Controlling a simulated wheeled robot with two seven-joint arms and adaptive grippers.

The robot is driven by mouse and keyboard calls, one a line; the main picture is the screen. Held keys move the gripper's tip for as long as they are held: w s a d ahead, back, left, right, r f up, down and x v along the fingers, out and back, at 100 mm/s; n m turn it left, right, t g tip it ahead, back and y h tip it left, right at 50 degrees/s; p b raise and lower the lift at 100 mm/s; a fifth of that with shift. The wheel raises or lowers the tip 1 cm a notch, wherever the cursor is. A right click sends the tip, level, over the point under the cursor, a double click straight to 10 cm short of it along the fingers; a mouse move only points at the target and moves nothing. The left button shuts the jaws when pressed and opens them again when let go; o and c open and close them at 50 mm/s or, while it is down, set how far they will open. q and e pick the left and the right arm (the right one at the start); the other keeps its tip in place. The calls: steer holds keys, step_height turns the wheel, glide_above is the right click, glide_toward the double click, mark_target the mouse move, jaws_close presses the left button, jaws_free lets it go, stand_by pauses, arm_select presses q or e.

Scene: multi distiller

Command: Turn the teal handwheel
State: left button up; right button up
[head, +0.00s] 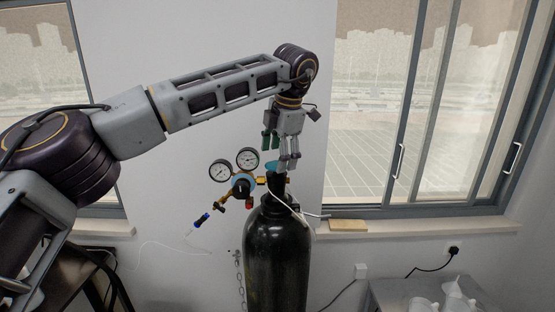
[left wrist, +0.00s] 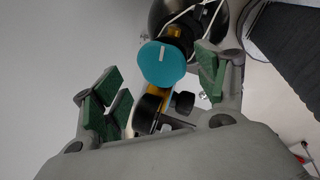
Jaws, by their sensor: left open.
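The teal handwheel (head: 271,166) sits on top of a dark gas cylinder (head: 275,250) in the head view, partly hidden by my left gripper. In the left wrist view the teal handwheel (left wrist: 162,64) is a round disc with a short white mark. My left gripper (head: 280,155) points down just above the handwheel. Its green-padded fingers are spread apart and hold nothing. In the left wrist view my left gripper (left wrist: 165,92) shows the handwheel between and beyond its fingers, nearer the right finger. I cannot tell from these views whether a finger touches it. My right gripper is not in view.
A regulator with two round gauges (head: 233,162) and a blue-black knob (head: 243,190) is attached at the cylinder's left. A white cord hangs at the cylinder's neck. Windows and a sill (head: 410,224) lie behind. A low table (head: 430,292) stands at lower right.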

arm_select(q)
steer(key=v, duration=0.9)
steer(key=shift+s+r, duration=0.15)
steer(key=shift+r, duration=0.2)
steer(key=shift+d, duration=0.1)
